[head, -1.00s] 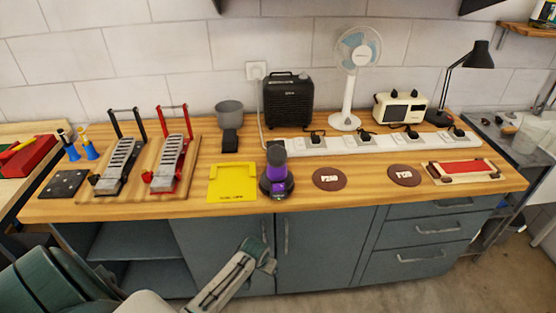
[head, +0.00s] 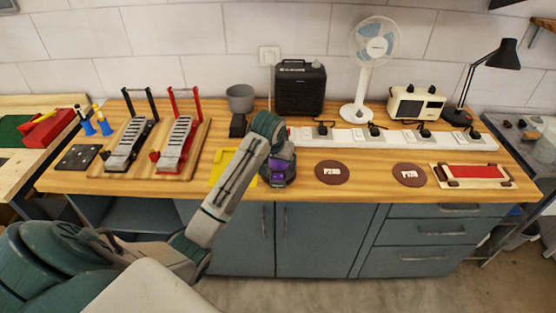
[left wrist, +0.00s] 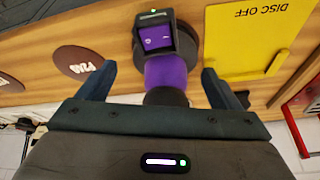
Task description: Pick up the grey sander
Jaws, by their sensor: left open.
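The sander (head: 281,170) is dark grey with a purple body and stands upright on the wooden bench, right of the yellow plate marked DISC OFF (left wrist: 255,38). My left gripper (head: 272,135) is over its upper part and hides much of it in the head view. In the left wrist view the sander's purple body (left wrist: 166,76) lies between the two spread fingers of my left gripper (left wrist: 158,82), with gaps visible at both sides. The gripper is open. My right gripper is not in view.
Two brown discs (head: 331,172) (head: 409,175) lie to the right. A white power strip (head: 350,139), a black heater (head: 300,88) and a grey pot (head: 240,98) stand behind. Pedal-like devices (head: 176,145) stand left. Bare wood lies between the sander and the first disc.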

